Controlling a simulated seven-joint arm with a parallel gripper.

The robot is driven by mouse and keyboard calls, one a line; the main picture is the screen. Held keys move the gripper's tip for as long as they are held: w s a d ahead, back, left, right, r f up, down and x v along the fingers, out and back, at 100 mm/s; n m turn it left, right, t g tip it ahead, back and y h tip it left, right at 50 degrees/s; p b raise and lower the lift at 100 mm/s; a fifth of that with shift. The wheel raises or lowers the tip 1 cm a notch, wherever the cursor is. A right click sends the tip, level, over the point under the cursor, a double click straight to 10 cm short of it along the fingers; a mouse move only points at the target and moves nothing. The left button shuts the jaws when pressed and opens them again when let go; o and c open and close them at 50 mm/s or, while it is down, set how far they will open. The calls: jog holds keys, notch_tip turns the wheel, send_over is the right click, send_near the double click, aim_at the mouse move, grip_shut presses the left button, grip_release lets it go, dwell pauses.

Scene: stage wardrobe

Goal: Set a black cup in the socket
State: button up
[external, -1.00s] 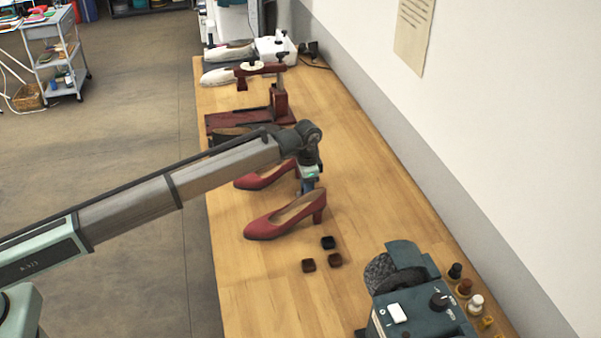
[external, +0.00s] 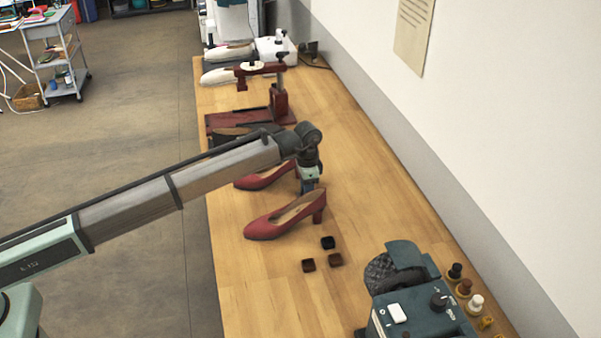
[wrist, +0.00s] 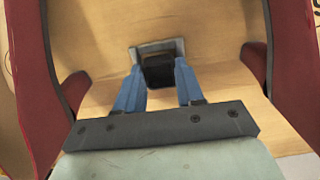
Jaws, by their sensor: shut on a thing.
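My gripper (wrist: 156,85) is shut on a black cup (wrist: 158,72), a small dark square piece between its blue fingertips. The socket (wrist: 143,50) is a grey-rimmed square opening in the wooden bench. In the wrist view the cup overlaps the socket, with the grey rim showing beyond it and to the left. I cannot tell whether the cup is inside the socket or just above it. In the external view my gripper (external: 308,187) points down between two red shoes, its tips hidden by the nearer shoe. Another black cup (external: 328,242) sits on the bench.
The nearer red shoe (external: 283,218) and the farther red shoe (external: 262,178) flank my gripper closely. Two brown cups (external: 308,265) (external: 335,259) lie near the loose black one. A teal machine (external: 415,312) stands at the front right; a dark red press (external: 278,100) stands farther back.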

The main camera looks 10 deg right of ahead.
jog(key=shift+f, duration=0.15)
jog(key=o, duration=1.1)
jog(key=shift+r, duration=3.5)
